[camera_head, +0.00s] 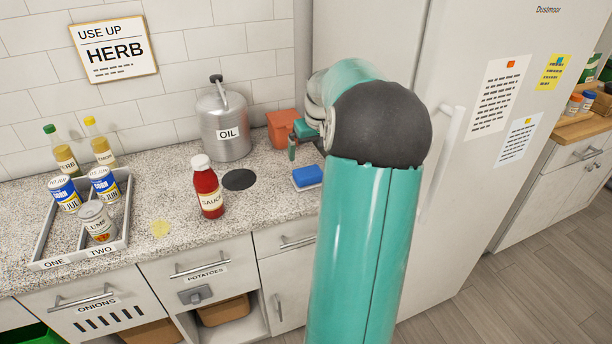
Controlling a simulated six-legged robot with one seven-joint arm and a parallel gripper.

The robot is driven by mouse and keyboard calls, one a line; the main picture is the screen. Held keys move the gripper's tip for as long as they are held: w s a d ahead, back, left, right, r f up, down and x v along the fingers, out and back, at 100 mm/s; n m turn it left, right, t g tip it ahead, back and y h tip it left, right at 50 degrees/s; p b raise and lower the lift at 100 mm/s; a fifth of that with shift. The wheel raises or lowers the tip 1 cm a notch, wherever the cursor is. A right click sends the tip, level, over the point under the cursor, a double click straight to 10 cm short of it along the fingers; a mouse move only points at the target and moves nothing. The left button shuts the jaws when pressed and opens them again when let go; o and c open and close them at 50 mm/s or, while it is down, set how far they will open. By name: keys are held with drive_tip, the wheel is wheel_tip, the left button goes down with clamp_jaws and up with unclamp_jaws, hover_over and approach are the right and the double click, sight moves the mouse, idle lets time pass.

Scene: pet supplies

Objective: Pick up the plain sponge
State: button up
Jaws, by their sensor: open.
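A blue sponge (308,177) with a paler lower edge lies flat on the speckled counter, close to the counter's front right, left of my teal arm. I see no marking on it. My gripper (304,146) is open and sits above and behind the sponge, apart from it, near an orange container. My arm's large dark joint hides part of the gripper and the counter behind it. A flat pale yellow patch (160,228) also lies on the counter; I cannot tell whether it is a spill or a thin object.
A red sauce bottle (208,190), a dark round disc (239,180), a metal oil can (224,128) and the orange container (281,128) stand around the sponge. A divided tray (122,243) with cans is at left. The fridge (460,150) rises at right.

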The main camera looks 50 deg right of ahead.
sight(309, 172)
drive_tip(key=x, duration=1.1)
drive_tip(key=shift+s, duration=0.1)
drive_tip(key=shift+r, duration=0.1)
drive_tip(key=c, duration=1)
